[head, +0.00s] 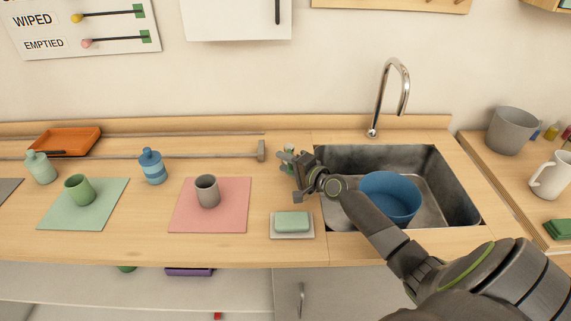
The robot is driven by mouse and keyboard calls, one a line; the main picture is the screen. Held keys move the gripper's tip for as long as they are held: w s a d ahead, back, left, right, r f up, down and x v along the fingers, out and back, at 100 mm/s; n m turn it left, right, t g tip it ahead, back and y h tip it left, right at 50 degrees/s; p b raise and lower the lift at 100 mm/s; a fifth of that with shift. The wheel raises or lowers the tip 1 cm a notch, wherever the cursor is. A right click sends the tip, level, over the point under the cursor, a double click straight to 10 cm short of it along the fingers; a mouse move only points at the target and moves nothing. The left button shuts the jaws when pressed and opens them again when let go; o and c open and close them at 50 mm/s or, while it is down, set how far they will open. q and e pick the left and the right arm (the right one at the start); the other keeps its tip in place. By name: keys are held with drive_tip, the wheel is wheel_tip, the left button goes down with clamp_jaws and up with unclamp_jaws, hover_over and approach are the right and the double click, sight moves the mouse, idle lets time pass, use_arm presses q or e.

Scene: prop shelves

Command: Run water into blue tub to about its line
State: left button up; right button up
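I cannot make out the tub's line. My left gripper is not in view.
Green soap on a dish (292,222) lies in front of my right gripper. A grey cup (207,191) stands on a pink mat, with a blue bottle (152,166) farther left. A long-handled tool (190,156) lies along the back. A grey pot (511,130) stands right of the sink.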

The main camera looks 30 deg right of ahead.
drive_tip(key=shift+w, duration=0.15)
drive_tip(key=shift+c, duration=0.5)
clamp_jaws()
